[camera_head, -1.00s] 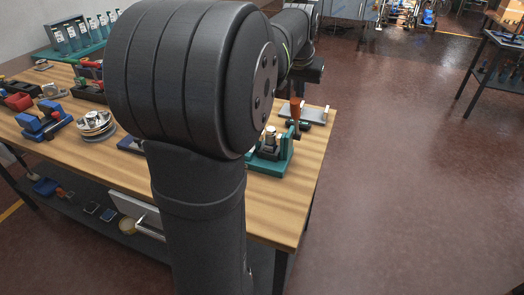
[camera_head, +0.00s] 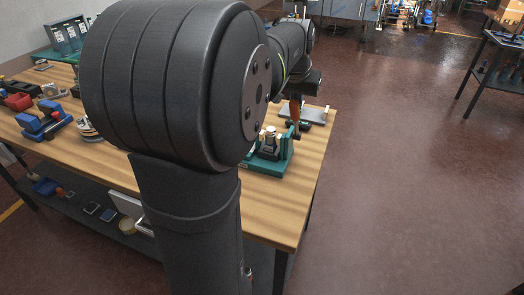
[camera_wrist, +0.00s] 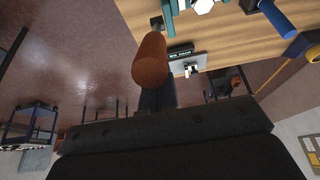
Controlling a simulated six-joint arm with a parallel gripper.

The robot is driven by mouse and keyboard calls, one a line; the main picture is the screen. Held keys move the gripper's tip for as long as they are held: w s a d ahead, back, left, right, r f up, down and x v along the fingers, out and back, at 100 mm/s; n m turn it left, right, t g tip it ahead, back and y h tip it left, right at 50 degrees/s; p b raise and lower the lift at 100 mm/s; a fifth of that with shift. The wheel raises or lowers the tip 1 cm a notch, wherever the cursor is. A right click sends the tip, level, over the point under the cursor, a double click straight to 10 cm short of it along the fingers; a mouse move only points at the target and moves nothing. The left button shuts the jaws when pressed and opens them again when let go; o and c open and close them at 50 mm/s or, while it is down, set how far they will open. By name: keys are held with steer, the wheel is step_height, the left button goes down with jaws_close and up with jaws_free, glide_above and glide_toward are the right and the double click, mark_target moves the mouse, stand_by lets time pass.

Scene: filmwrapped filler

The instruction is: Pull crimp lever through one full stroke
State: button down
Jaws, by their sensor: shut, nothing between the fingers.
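The crimp lever (camera_head: 295,108) has an orange-brown grip and stands up from a green crimp press (camera_head: 270,160) near the bench's right edge. In the wrist view the lever's grip (camera_wrist: 150,62) looms large at upper centre, its rounded end toward my gripper. My gripper (camera_wrist: 157,97) is shut and empty, with its dark fingers just beyond the end of the grip in the picture. Whether they touch it I cannot tell. In the head view my gripper (camera_head: 306,83) sits just above the lever, partly hidden by my arm. Part of the press is hidden by my arm.
The wooden bench (camera_head: 285,205) is bare in front of the press. A flat grey plate (camera_head: 315,115) lies behind the lever. A blue fixture (camera_head: 42,122) and other tools stand on the left of the bench.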

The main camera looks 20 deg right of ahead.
mark_target(292, 108)
steer(key=shift+s+a, duration=0.1)
steer(key=shift+s+a+f, duration=0.35)
steer(key=shift+s+a, duration=0.25)
stand_by(0.4)
steer(key=shift+s+a+f, duration=0.35)
steer(key=shift+s+a, duration=0.1)
steer(key=shift+s+a+f, duration=0.15)
steer(key=shift+s+a, duration=0.05)
steer(key=shift+s+a+f, duration=0.6)
steer(key=shift+f, duration=0.05)
